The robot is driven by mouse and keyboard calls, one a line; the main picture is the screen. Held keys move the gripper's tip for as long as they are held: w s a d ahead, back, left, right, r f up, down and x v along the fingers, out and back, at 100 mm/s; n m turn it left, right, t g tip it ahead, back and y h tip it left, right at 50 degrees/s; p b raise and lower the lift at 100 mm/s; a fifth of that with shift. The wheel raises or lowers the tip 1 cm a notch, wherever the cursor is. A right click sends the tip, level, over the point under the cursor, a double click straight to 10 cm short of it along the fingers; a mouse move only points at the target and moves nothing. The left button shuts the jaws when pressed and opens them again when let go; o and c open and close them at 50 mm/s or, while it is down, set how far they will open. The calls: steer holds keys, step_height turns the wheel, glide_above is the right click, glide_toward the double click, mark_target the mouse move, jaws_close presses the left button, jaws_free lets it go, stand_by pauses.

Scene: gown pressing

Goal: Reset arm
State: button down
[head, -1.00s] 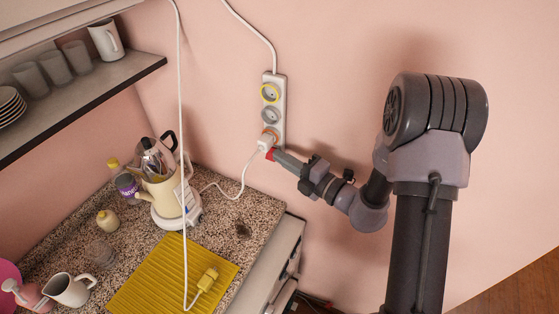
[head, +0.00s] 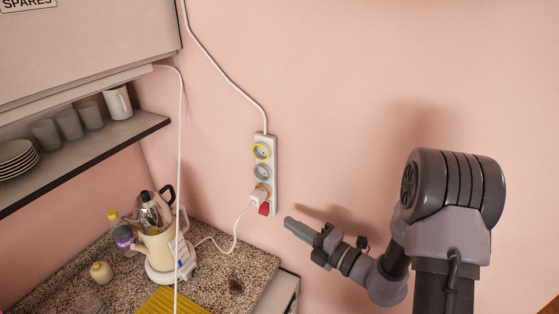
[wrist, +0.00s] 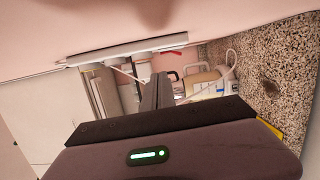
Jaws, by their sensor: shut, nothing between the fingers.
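My gripper (head: 290,223) is shut and empty. In the head view it is in front of the pink wall, to the right of and a little below the power strip (head: 275,188), clear of it. In the wrist view its closed fingers (wrist: 157,92) point towards the counter and shelf. The white power strip hangs on the wall with a yellow-ringed socket at the top and a grey one below. A white plug (head: 258,197) sits in the lowest socket. A red piece (head: 264,209) sits at the strip's lower end.
The granite counter (head: 225,262) at lower left holds a cream kettle (head: 160,248), a silver pot, small bottles and a yellow mat (head: 172,300). A shelf (head: 100,145) with cups and plates is above. White cords hang on the left. The wall at right is free.

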steer(key=s+a+n+g+h+b, duration=0.1)
steer(key=s+a+n+g+b, duration=0.45)
steer(key=s+n, duration=0.55)
steer(key=s+a+n+g+b, duration=0.45)
steer(key=s+n+g, duration=0.35)
steer(key=n, duration=0.5)
steer(key=s+d+f+n+t+h+b, duration=0.1)
steer(key=s+d+n+t+h+b, duration=0.1)
steer(key=d+n, duration=0.4)
steer(key=s+d+f+n+t+h+b, duration=0.2)
steer(key=s+d+n+t+h+b, duration=0.1)
steer(key=n, duration=0.7)
steer(key=s+d+t+h, duration=0.1)
steer(key=s+d+h, duration=0.1)
steer(key=d+h, duration=0.1)
steer(key=shift+s+h, duration=0.25)
steer(key=shift+h, duration=0.55)
